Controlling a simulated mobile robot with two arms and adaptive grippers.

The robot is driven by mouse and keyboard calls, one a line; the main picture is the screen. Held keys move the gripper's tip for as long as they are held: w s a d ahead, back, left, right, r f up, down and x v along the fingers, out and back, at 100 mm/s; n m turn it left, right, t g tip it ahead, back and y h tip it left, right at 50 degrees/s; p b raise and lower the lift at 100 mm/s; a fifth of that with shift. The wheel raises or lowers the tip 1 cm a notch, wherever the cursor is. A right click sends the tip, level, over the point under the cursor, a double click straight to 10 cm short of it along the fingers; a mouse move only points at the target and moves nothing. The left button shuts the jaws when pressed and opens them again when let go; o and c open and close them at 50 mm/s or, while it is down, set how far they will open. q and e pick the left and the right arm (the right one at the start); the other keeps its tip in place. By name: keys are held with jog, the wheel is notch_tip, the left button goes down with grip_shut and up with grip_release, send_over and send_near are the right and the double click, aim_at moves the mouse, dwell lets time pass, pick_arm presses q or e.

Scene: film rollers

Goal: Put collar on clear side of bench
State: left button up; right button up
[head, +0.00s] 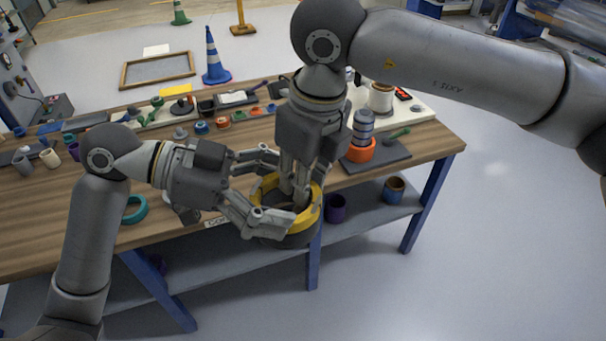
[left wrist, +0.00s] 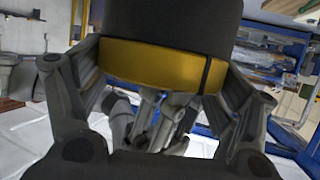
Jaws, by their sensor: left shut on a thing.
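A yellow ring with a dark band, likely the collar (head: 315,212), is at the bench's front edge in the head view. In the left wrist view the yellow and dark ring (left wrist: 150,67) sits between my left fingers. My left gripper (head: 280,192) is shut on it from the left. My right gripper (head: 295,188) points down from above, its fingertips inside or behind the ring's rim; I cannot tell if they grip it. The wooden bench (head: 60,225) has a bare front left area.
A teal ring (head: 135,208) lies on the bench's front left. An orange ring (head: 360,152) with a grey stacked post stands on a dark plate (head: 390,158) at the right. Several small parts and tools crowd the back. A lower shelf (head: 230,262) holds purple and brown cups.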

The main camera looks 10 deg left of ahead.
jog(key=shift+c, duration=1.1)
pick_arm(q)
jog(key=o, duration=0.9)
pick_arm(e)
grip_shut()
pick_arm(q)
jog(key=shift+a, duration=0.1)
